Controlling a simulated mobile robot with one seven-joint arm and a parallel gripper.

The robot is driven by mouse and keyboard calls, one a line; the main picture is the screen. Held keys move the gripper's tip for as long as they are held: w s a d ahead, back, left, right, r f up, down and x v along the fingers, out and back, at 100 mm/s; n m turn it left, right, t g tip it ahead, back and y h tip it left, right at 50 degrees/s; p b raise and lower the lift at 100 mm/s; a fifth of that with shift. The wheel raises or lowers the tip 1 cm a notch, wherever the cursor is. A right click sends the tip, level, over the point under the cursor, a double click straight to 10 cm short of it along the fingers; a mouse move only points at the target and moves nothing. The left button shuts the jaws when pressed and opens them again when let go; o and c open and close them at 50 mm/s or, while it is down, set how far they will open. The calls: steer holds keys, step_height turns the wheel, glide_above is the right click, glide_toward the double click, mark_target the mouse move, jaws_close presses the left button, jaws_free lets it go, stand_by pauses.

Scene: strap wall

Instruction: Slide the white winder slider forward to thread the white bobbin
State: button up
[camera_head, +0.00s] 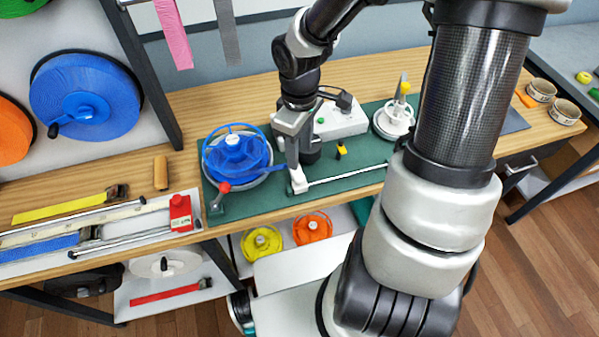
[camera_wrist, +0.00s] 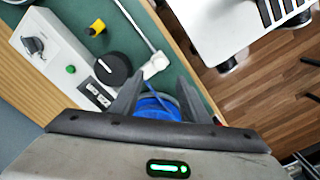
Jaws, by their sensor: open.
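The white slider (camera_head: 298,182) is a small white block near the front edge of the green mat, at the left end of a thin white strip or rail (camera_head: 350,174). The slider also shows in the wrist view (camera_wrist: 155,66), just beyond my fingertips. The white bobbin (camera_head: 393,122) stands at the right of the mat beside a yellow-tipped lever (camera_head: 405,88). My gripper (camera_head: 294,166) is open and points down just above or behind the slider. In the wrist view my gripper (camera_wrist: 160,78) has nothing between its fingers that I can make out as held; contact with the slider cannot be told.
A blue bobbin (camera_head: 236,152) with a red-knobbed lever (camera_head: 224,187) is close left of my gripper. A white control box (camera_head: 341,120), a black round knob (camera_wrist: 113,69) and a yellow piece (camera_head: 341,151) are close by. A red block (camera_head: 181,212) and straps lie left.

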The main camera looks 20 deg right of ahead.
mark_target(300, 177)
step_height(300, 177, down, 9)
steer(key=shift+f+b, duration=0.2)
steer(key=shift+b, duration=0.95)
jaws_close()
